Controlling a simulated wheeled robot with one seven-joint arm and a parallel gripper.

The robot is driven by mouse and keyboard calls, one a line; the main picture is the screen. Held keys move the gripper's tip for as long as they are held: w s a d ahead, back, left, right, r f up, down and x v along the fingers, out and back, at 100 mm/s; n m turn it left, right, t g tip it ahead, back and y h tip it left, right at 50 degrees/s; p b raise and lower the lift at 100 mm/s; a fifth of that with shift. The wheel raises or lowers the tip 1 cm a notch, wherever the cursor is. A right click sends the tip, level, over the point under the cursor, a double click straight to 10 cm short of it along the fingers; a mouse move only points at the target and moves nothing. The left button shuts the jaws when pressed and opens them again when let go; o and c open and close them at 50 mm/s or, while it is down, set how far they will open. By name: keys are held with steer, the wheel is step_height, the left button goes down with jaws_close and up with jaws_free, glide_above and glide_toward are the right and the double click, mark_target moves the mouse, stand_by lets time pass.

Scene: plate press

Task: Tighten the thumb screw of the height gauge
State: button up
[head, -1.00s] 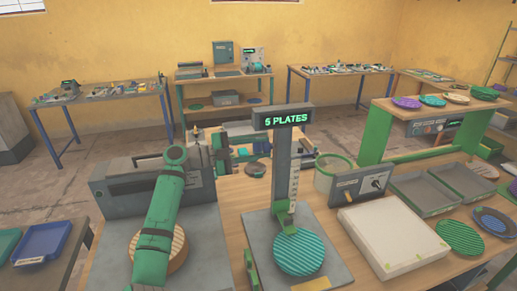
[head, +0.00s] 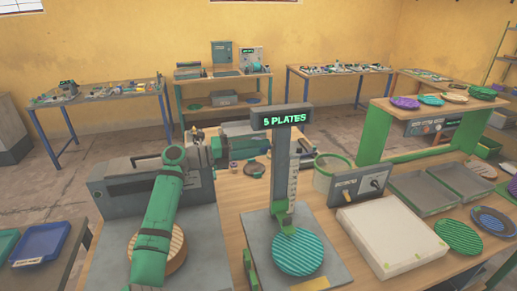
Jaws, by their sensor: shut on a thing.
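The height gauge (head: 283,160) stands right of the middle, a grey post with a scale and a display that reads "5 PLATES". Its green slider (head: 283,214) is low on the post. The slider's foot is at the edge of a round blue-green ribbed plate (head: 299,254) on the gauge's base. My arm reaches in from the left, and my gripper (head: 268,145) is at the far side of the post, beside its upper part. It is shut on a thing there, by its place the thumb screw. The post and display hide the fingertips and the screw itself.
A grey press-like box (head: 135,183) stands left behind my arm. A round wooden disc (head: 172,258) lies below my arm. A white block (head: 391,236), a switch box (head: 360,186) and a green-rimmed pot (head: 331,172) stand right of the gauge. Trays and plates fill the far right.

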steer(key=shift+f+m, duration=0.1)
steer(key=shift+m, duration=6.2)
steer(key=o, duration=1)
steer(key=shift+o, duration=0.2)
steer(key=shift+d, duration=0.1)
